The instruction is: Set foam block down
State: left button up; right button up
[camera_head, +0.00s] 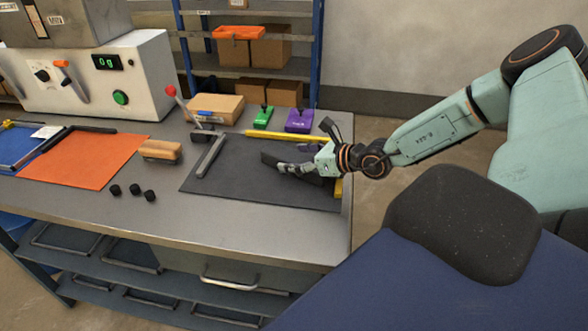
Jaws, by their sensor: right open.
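My right gripper (290,160) reaches in from the right, low over the dark mat (235,190) on the workbench. Its fingers are spread and I see nothing held between them. I cannot make out a foam block for certain; dark shapes around the fingers blend with the mat. A grey bar (211,155) lies on the mat's left part, apart from the gripper. My left gripper is not in view.
An orange mat (85,161), a wooden-handled brush (160,150) and several small black pieces (135,189) are left. A cardboard box (216,106), green block (263,117), purple block (299,120) and yellow bar (280,137) lie behind. The bench front (230,225) is clear.

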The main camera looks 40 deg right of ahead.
jog(key=shift+d+f, duration=0.1)
jog(key=shift+w+d+f, duration=0.1)
jog(key=shift+w, duration=0.2)
jog(key=shift+c, duration=0.9)
jog(key=shift+a, duration=0.2)
jog(key=shift+c, duration=0.8)
jog(key=shift+s+d, duration=0.1)
jog(key=shift+s, duration=0.15)
jog(key=shift+c, duration=1.4)
jog(key=shift+w, duration=0.1)
jog(key=c, duration=0.4)
